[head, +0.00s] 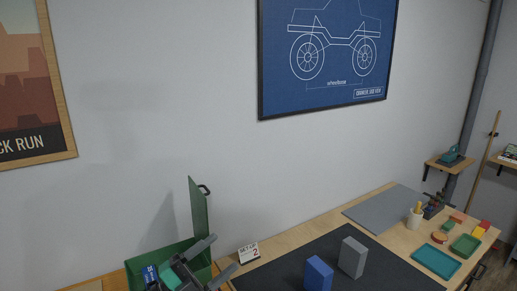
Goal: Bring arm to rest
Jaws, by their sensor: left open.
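My left gripper (224,252) is at the bottom of the head view, in front of and partly over an open green box (138,263). Its two grey fingers are apart and point up to the right, with nothing seen between them. The box's green lid (198,212) stands upright with a dark handle. A blue item (150,274) and a teal piece show by the gripper; I cannot tell if they lie in the box. My right gripper is not in view.
A blue block (318,274) and a grey block (352,257) stand on a dark mat (398,273). A small card marked 2 (248,252) stands right of the box. A grey sheet (383,208), a cup (415,216) and teal (437,261) and green (465,245) trays lie farther right.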

